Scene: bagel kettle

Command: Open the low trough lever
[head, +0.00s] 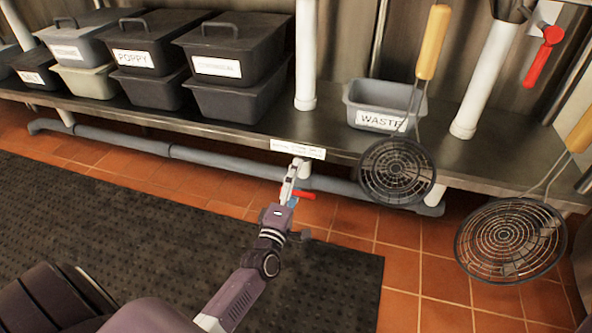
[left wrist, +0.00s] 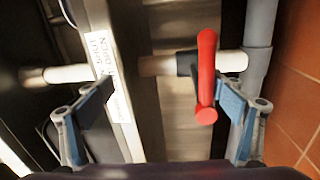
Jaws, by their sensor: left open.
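The low red lever (head: 304,195) sits on a pale pipe fitting below the shelf's front edge, partly hidden by my gripper in the head view. In the left wrist view the red lever (left wrist: 206,75) lies across the pale pipe stub (left wrist: 232,61). My left gripper (head: 291,182) is open at the lever. In the left wrist view its two blue-padded fingers (left wrist: 165,102) are spread wide, with the lever between them, nearer the right finger. Whether that finger touches the lever I cannot tell. My right gripper is out of view.
A grey drain pipe (head: 215,157) runs under the steel shelf (head: 262,134), which carries lidded bins and a WASTE tub (head: 382,105). Two wire skimmers (head: 397,170) hang at the right. Another red lever (head: 543,55) is at upper right. A dark mat (head: 120,235) covers the floor.

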